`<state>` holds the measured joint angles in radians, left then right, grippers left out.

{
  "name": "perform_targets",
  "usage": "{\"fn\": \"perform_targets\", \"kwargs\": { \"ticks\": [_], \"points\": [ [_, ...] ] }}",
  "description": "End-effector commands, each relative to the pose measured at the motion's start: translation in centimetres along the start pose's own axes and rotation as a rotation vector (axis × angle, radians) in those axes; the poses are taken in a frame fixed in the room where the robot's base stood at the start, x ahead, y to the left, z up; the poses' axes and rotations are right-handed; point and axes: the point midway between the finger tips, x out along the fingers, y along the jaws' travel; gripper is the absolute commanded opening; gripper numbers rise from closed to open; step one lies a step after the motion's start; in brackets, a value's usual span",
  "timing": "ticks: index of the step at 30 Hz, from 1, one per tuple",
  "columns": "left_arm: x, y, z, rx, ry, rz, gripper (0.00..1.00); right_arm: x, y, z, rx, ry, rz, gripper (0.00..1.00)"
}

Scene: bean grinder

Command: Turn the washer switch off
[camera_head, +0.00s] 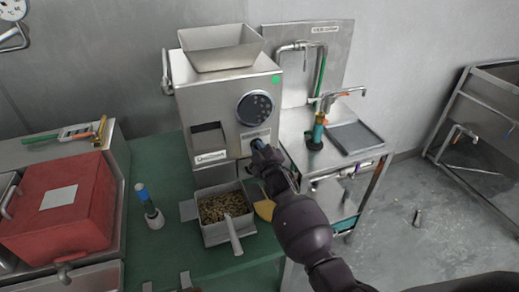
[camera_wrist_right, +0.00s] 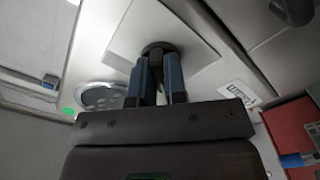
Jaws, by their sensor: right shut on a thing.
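The steel grinder machine (camera_head: 222,105) stands on the green table, with a round dark dial (camera_head: 254,108) on its front. Below the dial is a pale plate (camera_head: 255,134). In the right wrist view a dark round switch knob (camera_wrist_right: 158,48) sits on this plate (camera_wrist_right: 190,30). My right gripper (camera_head: 257,145) is at the plate, and its blue fingers (camera_wrist_right: 157,85) are shut on the knob, partly hiding it. The knob's markings cannot be read. My left gripper is not seen.
A metal tray of beans (camera_head: 222,207) with a handle sits below the machine. A bottle-like tool (camera_head: 149,207) and a red box (camera_head: 60,205) are at the left. A steel sink unit (camera_head: 355,138) stands at the right, with open floor (camera_head: 400,215) beyond.

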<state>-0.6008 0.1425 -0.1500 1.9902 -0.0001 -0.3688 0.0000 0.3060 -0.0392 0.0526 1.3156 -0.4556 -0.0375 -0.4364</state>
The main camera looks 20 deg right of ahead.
Motion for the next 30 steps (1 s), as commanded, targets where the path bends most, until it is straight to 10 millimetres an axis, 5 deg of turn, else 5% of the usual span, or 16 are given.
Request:
{"fn": "perform_targets", "kwargs": {
  "ticks": [30],
  "points": [
    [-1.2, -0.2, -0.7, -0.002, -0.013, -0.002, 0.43, 0.0, -0.1, -0.1, 0.733, 0.0, -0.001, 0.0]
  ]
}}
